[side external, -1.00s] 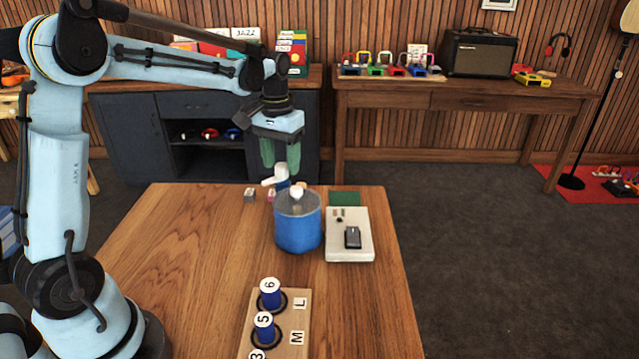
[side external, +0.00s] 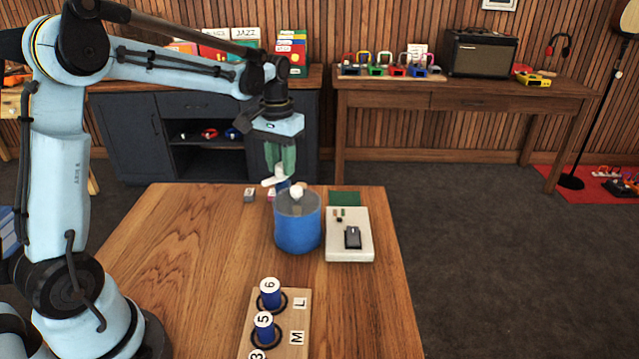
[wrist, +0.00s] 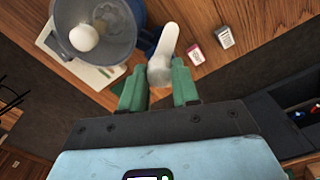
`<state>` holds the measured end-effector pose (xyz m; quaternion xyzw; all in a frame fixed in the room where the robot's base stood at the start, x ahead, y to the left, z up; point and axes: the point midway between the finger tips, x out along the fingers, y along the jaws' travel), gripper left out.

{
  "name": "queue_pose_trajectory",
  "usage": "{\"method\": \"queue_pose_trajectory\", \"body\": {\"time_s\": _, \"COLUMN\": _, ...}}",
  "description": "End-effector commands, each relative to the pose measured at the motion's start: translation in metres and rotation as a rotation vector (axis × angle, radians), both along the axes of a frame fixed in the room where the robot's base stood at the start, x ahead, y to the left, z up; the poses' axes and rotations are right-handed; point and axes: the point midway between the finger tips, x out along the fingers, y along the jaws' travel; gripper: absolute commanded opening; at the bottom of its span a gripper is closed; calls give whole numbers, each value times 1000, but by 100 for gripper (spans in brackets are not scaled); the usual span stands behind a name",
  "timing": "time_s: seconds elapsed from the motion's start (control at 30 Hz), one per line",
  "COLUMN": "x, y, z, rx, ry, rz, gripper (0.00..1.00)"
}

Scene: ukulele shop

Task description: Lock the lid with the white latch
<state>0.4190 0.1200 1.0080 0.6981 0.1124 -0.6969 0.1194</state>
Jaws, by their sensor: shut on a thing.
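A blue bucket (side external: 298,233) stands upright on the wooden table. Its greyish see-through lid (side external: 296,206) has a round white knob (side external: 297,192); the knob also shows in the wrist view (wrist: 84,37). The white latch (side external: 273,181) sticks up at the bucket's far left side, on a blue mount. In the wrist view the latch (wrist: 163,58) reaches between the two green fingers of my gripper (wrist: 158,88). My gripper (side external: 281,170) points down from above and is shut on the latch. Where the latch meets the lid is hidden.
Small grey (side external: 250,195) and pink (side external: 271,195) blocks lie close by. A wooden board (side external: 298,318) with blue numbered pegs lies in front. The left of the table is clear.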

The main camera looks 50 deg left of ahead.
Motion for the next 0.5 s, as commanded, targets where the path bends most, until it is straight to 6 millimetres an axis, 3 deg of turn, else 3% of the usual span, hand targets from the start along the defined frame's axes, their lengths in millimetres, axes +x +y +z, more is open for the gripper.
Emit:
{"method": "queue_pose_trajectory", "body": {"time_s": 0.27, "x": 0, "y": 0, "z": 0, "rx": -1, "ry": 0, "rz": 123, "gripper": 0}}
{"method": "queue_pose_trajectory", "body": {"time_s": 0.5, "x": 0, "y": 0, "z": 1, "rx": -1, "ry": 0, "rz": 330, "gripper": 0}}
